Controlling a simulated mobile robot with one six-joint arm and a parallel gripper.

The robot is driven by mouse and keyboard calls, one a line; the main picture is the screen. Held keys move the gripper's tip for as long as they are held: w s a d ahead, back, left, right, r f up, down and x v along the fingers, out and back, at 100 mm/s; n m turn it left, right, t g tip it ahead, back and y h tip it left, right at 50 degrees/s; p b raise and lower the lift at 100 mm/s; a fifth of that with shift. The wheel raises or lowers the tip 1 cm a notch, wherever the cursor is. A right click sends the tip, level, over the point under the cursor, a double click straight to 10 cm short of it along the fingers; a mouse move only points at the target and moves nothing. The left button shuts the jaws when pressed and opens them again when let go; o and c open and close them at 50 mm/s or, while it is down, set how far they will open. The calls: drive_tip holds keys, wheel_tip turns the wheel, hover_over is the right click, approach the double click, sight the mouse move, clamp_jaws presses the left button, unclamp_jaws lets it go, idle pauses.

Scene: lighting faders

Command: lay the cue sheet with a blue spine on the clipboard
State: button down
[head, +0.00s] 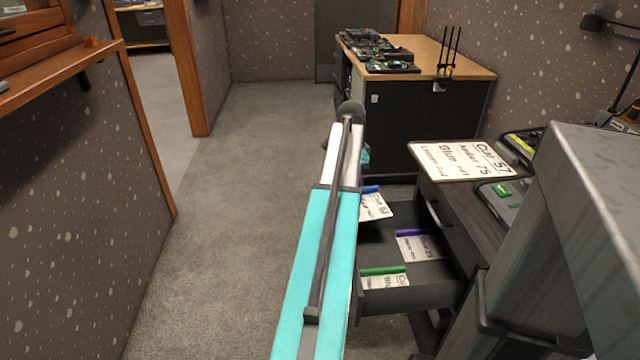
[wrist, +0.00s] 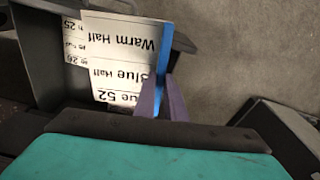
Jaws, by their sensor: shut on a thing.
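The cue sheet with a blue spine (head: 375,207) shows in the head view at the far end of an open drawer, partly behind my arm. In the wrist view the white printed sheet (wrist: 122,45) reads "Blue Half" and "Warm Half", with its blue spine along the right edge. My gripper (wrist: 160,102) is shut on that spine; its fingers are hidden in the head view. The sheet overlaps another printed sheet (wrist: 74,42). I cannot tell whether it is clear of the drawer floor. A large printed board (head: 462,160) with a brown edge lies on the desk; I cannot tell if it is the clipboard.
The open drawer (head: 415,297) also holds a purple-spined sheet (head: 420,246) and a green-spined sheet (head: 385,278). Small consoles (head: 503,192) sit on the dark desk at right. A wood-topped cabinet (head: 420,115) stands behind. The carpet (head: 220,240) at left is clear.

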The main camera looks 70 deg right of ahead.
drive_tip(key=w+a+r+n+p, duration=0.2)
drive_tip(key=w+a+n, duration=0.25)
drive_tip(key=w, duration=0.65)
drive_tip(key=w+a+r+n+p, duration=0.3)
drive_tip(key=w+a, duration=0.3)
drive_tip(key=w, duration=0.5)
drive_tip(key=w+a+r+n+t+p, duration=0.15)
drive_tip(key=w+a+n, duration=0.25)
drive_tip(key=w+a, duration=0.5)
drive_tip(key=w+a+r+n+p, duration=0.3)
drive_tip(key=w+a, duration=0.5)
drive_tip(key=a, duration=0.1)
drive_tip(key=w+a+r+n+p, duration=0.2)
drive_tip(key=w+a+n, duration=0.15)
drive_tip(key=a, duration=0.65)
drive_tip(key=w+a+r+n+p, duration=0.3)
drive_tip(key=w+a, duration=0.2)
drive_tip(key=a, duration=0.5)
drive_tip(key=a+r+n+p, duration=0.2)
drive_tip(key=a+n, duration=0.2)
drive_tip(key=a, duration=0.7)
drive_tip(key=w+a+r+n+t+p, duration=0.1)
drive_tip(key=a+n, duration=0.3)
drive_tip(key=a, duration=0.7)
drive_tip(key=shift+w+a+r+y+p, duration=0.2)
drive_tip(key=shift+a+r+y+p, duration=0.2)
drive_tip(key=shift+r+p, duration=0.3)
drive_tip(key=shift+d, duration=0.15)
